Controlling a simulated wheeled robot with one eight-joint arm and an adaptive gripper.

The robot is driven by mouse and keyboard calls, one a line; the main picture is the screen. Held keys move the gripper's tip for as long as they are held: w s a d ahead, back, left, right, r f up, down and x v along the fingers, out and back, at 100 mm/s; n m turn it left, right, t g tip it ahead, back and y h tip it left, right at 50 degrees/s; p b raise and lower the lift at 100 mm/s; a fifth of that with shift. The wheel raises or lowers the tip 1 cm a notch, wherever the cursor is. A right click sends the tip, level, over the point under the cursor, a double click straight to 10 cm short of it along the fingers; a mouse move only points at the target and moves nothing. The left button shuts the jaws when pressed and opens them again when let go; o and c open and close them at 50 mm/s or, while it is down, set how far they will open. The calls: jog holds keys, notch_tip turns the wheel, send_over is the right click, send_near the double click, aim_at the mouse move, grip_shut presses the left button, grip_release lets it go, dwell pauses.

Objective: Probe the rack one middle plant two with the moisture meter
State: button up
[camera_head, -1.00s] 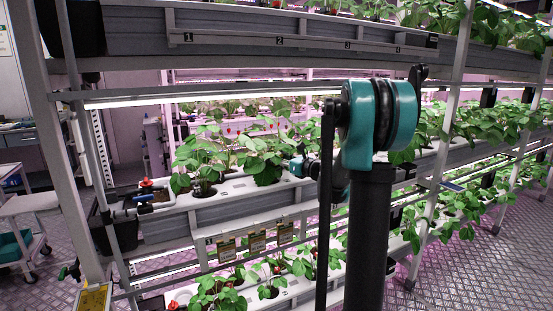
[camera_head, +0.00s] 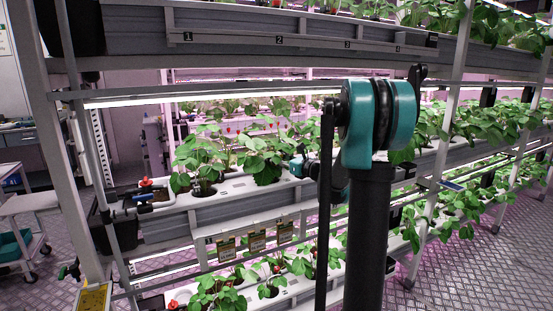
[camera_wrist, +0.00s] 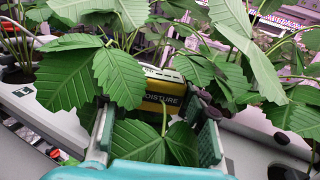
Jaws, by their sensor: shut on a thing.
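The moisture meter (camera_wrist: 160,103) shows in the wrist view as a yellow and black box with the word MOISTURE on it. My gripper (camera_wrist: 155,135) is shut on it, one finger on each side. Leaves hang around and partly over the meter, so its probe end is hidden. In the head view, the rack's middle tier (camera_head: 240,188) carries leafy plants in white channels; the second plant (camera_head: 266,158) from the left stands just left of my arm. My gripper is hidden behind my arm and the foliage there.
A lower tier with plants and small label cards (camera_head: 257,240) lies below. An upper shelf bears numbers. The floor at right is clear.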

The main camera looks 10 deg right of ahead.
aim_at(277, 169)
jog(key=shift+f, duration=0.45)
dwell(1.0)
jog(key=shift+f, duration=0.7)
jog(key=shift+f, duration=0.35)
jog(key=shift+f, duration=0.3)
jog(key=shift+f, duration=0.15)
jog(key=o, duration=1.8)
jog(key=shift+r, duration=3)
jog(key=shift+s, duration=0.1)
